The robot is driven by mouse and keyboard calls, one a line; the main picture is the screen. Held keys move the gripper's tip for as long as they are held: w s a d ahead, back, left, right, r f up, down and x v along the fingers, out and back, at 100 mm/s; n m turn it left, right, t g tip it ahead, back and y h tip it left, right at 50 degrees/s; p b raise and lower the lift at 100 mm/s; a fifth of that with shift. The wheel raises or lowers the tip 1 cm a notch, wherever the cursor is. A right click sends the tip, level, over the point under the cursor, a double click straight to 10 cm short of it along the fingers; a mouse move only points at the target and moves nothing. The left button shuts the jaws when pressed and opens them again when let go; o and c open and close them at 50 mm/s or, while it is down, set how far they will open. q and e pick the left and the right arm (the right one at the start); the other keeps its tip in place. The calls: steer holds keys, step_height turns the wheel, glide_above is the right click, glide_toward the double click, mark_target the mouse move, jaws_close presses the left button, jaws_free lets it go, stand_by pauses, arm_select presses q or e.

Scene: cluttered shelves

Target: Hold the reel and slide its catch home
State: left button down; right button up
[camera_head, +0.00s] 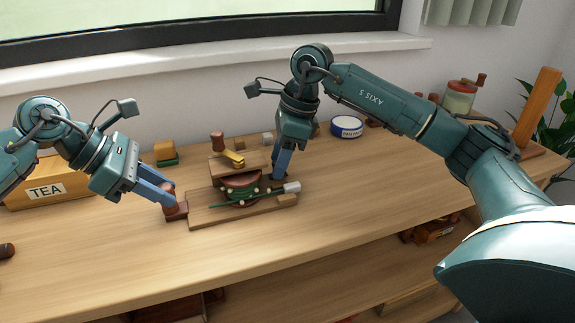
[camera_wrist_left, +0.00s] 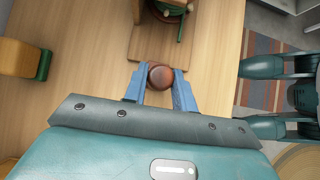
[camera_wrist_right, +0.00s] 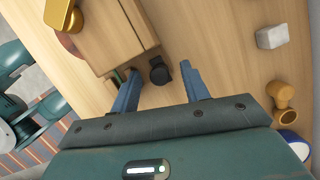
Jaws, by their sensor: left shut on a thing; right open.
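The reel (camera_head: 241,181), a dark round drum with a wooden block over it, sits on a wooden base board (camera_head: 205,217) on the bench. My left gripper (camera_head: 169,198) is shut on a brown round-topped handle (camera_wrist_left: 160,77) at the board's left end. My right gripper (camera_head: 279,175) is open, pointing down behind the board's right side. In the right wrist view a small black knob (camera_wrist_right: 159,73) lies between and beyond its fingertips, beside the wooden block (camera_wrist_right: 110,35); I cannot tell whether it is the catch. A brass piece (camera_head: 235,158) sits on top of the block.
A tea box (camera_head: 45,190) stands left. A yellow and green block (camera_head: 166,153), a grey block (camera_head: 267,138) and a blue-white tin (camera_head: 346,127) stand behind. A jar with a crank (camera_head: 460,97) is further right.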

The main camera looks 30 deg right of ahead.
steer(key=v, duration=1.2)
arm_select(q)
steer(key=c, duration=1.1)
jaws_free()
steer(key=shift+o, duration=0.2)
steer(key=v, duration=1.2)
